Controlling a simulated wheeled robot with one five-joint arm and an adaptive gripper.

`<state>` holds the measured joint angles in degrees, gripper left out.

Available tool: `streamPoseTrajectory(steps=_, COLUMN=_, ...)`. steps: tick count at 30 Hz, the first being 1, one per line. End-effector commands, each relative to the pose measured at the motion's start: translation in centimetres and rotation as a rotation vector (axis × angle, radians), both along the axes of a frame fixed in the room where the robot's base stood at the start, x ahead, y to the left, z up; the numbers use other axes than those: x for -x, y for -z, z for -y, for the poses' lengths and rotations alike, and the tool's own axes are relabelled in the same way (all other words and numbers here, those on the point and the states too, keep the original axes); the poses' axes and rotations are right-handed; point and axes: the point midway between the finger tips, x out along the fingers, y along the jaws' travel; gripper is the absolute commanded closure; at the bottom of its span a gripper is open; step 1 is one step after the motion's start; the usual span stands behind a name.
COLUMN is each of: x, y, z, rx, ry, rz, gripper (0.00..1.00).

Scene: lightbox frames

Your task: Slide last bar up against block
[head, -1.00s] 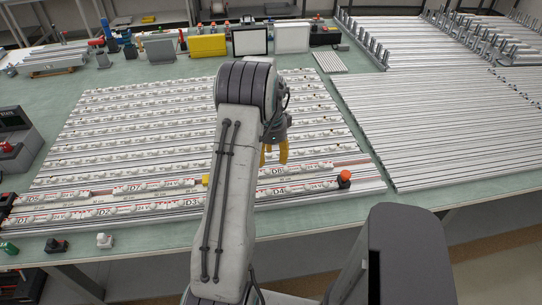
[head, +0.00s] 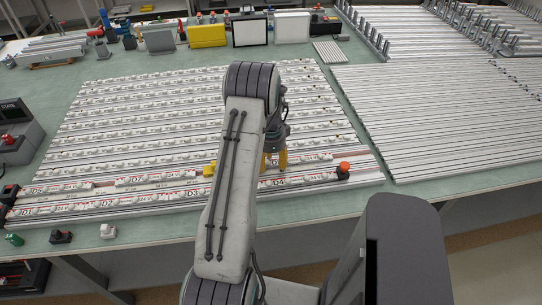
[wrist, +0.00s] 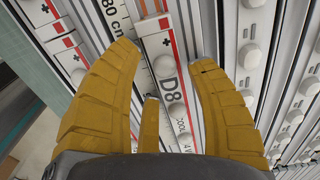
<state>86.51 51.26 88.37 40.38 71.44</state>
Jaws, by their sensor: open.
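The bar marked D8 (wrist: 168,85), white with red end marks, lies between the spread yellow fingers of my gripper (wrist: 168,62) in the wrist view. The fingers are open, and I cannot tell whether they touch it. In the head view my gripper (head: 274,161) is over the second row from the front, partly hiding this bar. A small yellow block (head: 209,169) is left of my gripper, beside my arm. A black block with an orange top (head: 344,171) stands at the right end of the front row. Which block is meant is unclear.
Bars marked D7 (head: 143,180) and D4 (head: 282,183) lie close by in their rows. Several parallel rails with white modules fill the table behind. Plain rails (head: 430,110) lie to the right. Cases, including a yellow one (head: 207,36), stand at the back.

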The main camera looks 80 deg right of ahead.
Motion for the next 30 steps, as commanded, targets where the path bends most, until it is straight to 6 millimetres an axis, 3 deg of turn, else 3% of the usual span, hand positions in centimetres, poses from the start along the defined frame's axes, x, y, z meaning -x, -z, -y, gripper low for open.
streamPoseTrajectory(steps=13, x=0.0, y=0.48, z=-0.02, rx=0.0, ry=0.0, rz=0.0, gripper=0.47)
streamPoseTrajectory(steps=30, x=0.0, y=0.48, z=-0.03, rx=-0.001, ry=0.0, rz=0.0, gripper=0.95)
